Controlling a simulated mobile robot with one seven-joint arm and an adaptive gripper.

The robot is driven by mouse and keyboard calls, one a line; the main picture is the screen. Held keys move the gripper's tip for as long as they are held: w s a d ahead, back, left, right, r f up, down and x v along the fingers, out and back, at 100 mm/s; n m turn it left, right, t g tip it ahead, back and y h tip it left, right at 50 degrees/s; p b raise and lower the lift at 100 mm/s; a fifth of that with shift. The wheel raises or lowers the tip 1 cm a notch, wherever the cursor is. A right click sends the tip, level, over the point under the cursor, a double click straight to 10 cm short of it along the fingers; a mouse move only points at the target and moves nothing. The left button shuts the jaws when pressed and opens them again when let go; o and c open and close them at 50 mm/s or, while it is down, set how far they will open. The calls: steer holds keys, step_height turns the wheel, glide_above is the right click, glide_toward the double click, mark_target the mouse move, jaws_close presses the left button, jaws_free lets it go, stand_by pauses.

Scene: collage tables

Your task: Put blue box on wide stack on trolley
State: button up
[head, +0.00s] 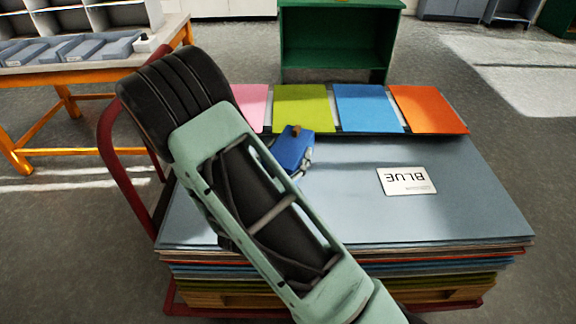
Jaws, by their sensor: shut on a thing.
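The blue box (290,148) is small, with a brown patch on its top edge. It shows just right of my arm, over the far-left part of the wide stack (345,205). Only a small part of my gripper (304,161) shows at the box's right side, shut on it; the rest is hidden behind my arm. I cannot tell whether the box touches the stack. The wide stack has a grey-blue top sheet over layers of several colours. It lies on the trolley (108,135), whose red frame shows at the left and below.
Pink, green, blue (368,107) and orange (428,108) sheets line the far edge. A green shelf (335,45) stands behind. An orange-legged table (85,72) with grey trays is at left.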

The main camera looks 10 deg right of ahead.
steer(key=shift+w+f, duration=0.35)
steer(key=shift+f, duration=0.05)
steer(key=shift+w+d+f+b, duration=0.15)
steer(key=shift+f+b, duration=0.3)
steer(key=shift+f, duration=0.45)
steer(key=shift+w+a+f+b, duration=0.1)
steer(key=shift+f+b, duration=0.3)
steer(key=shift+f, duration=0.5)
steer(key=shift+f, duration=0.1)
steer(key=o, duration=1.2)
steer(key=shift+r, duration=0.2)
steer(key=p+v, duration=0.1)
steer(key=v, duration=1.1)
steer(key=shift+f+p, duration=0.15)
steer(key=shift+p, duration=0.15)
steer(key=shift+d, duration=0.15)
